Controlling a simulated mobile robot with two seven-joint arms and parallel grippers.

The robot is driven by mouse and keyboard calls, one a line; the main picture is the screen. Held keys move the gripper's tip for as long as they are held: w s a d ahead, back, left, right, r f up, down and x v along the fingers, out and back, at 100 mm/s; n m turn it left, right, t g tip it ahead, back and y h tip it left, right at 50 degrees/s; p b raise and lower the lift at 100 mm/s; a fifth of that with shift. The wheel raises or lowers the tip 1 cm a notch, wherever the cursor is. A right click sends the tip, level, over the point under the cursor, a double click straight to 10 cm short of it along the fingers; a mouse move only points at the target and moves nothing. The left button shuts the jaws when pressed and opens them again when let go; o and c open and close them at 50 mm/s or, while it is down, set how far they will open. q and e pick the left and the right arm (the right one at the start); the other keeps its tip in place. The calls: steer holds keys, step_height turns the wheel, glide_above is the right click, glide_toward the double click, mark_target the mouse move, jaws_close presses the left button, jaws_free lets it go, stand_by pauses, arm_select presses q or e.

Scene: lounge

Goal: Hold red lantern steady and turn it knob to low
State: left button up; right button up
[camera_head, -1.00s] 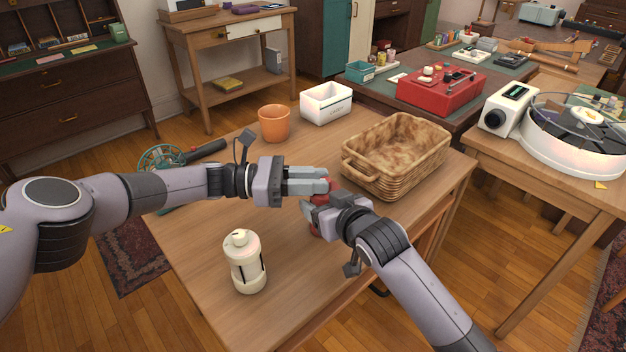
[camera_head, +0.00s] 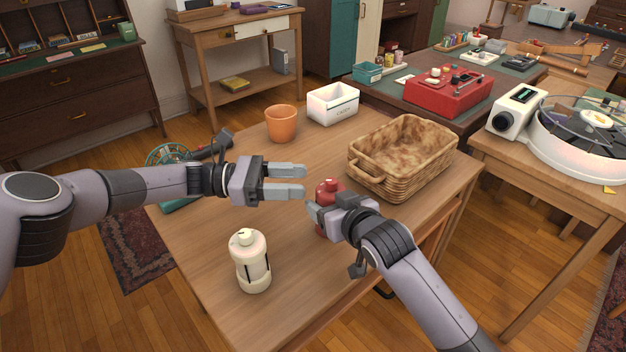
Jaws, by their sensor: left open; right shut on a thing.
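The red lantern (camera_head: 327,189) stands on the wooden table, with its rounded top showing and much of its body hidden behind my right gripper. My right gripper (camera_head: 318,212) is shut on the lantern's body from the right. My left gripper (camera_head: 303,182) is open and empty, its two fingers pointing right, a little to the left of the lantern's top and apart from it. The lantern's knob cannot be made out. A cream lantern (camera_head: 251,262) stands upright at the front left of the table.
A wicker basket (camera_head: 403,157) stands close behind and right of the red lantern. An orange pot (camera_head: 281,124) and a white bin (camera_head: 333,104) stand at the back. A teal fan-like object (camera_head: 178,157) is at the left edge. The table's front middle is clear.

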arm_select(q)
steer(key=a, duration=0.6)
steer(key=shift+s+a, duration=0.15)
steer(key=shift+a, duration=0.25)
steer(key=shift+c, duration=1.4)
steer(key=w+d+r+n+t+y, duration=0.65)
steer(key=w+d+n+t, duration=0.35)
steer(key=w, duration=0.3)
steer(key=n+g+y, duration=0.4)
steer(key=g+y, duration=0.2)
steer(key=y, duration=0.4)
glide_toward(332, 180)
steer(key=x, duration=0.8)
steer(key=shift+w+f, duration=0.15)
steer(key=shift+f, duration=0.05)
